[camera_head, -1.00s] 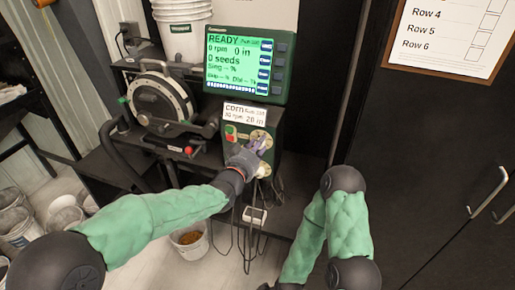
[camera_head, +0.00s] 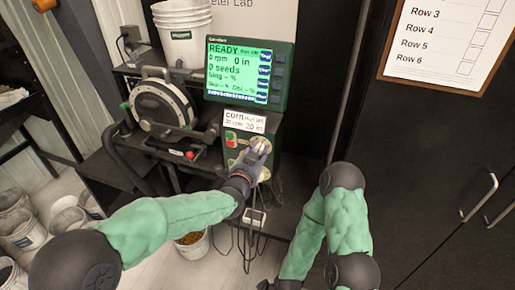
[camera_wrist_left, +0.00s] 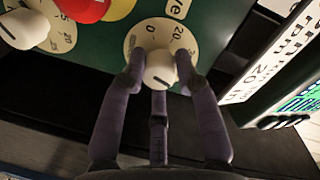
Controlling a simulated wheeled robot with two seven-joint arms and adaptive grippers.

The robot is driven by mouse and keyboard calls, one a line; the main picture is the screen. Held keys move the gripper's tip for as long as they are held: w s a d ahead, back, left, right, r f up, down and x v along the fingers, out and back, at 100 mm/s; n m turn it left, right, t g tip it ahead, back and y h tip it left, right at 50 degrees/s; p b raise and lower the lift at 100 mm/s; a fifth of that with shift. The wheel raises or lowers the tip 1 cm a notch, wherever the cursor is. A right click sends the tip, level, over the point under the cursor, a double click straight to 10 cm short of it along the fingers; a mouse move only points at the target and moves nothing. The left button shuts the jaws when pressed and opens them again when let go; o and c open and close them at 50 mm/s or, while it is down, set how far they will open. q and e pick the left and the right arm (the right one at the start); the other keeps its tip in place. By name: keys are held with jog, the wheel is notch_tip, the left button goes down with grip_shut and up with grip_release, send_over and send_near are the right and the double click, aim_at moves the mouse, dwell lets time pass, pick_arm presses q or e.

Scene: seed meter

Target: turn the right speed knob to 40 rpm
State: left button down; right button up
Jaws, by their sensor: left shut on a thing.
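My left gripper (camera_head: 258,153) is at a knob on the front of the green control box (camera_head: 274,130). In the left wrist view, its purple-grey fingers (camera_wrist_left: 159,75) are closed around a white knob (camera_wrist_left: 160,70) with a dark pointer line. The knob sits on a round cream dial (camera_wrist_left: 133,40) with a 0 and a 20 readable at its edge; the fingers hide other marks. A second white knob (camera_wrist_left: 24,29) is at the upper left of that view. A lower pale knob (camera_head: 264,174) shows below my gripper.
A screen (camera_head: 235,68) above the box reads READY, 0 rpm, 0 in, 0 seeds. A card (camera_head: 244,123) on the box reads corn. A round seed meter (camera_head: 160,106) stands to the left. Cables and a bucket (camera_head: 192,244) are below.

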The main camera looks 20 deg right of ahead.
pick_arm(q)
jog(key=shift+m+p, duration=0.35)
jog(key=shift+m, duration=0.25)
jog(key=c, duration=0.9)
grip_release()
jog(key=v, duration=1.2)
jog(key=shift+f, duration=0.1)
jog(key=shift+d, duration=0.1)
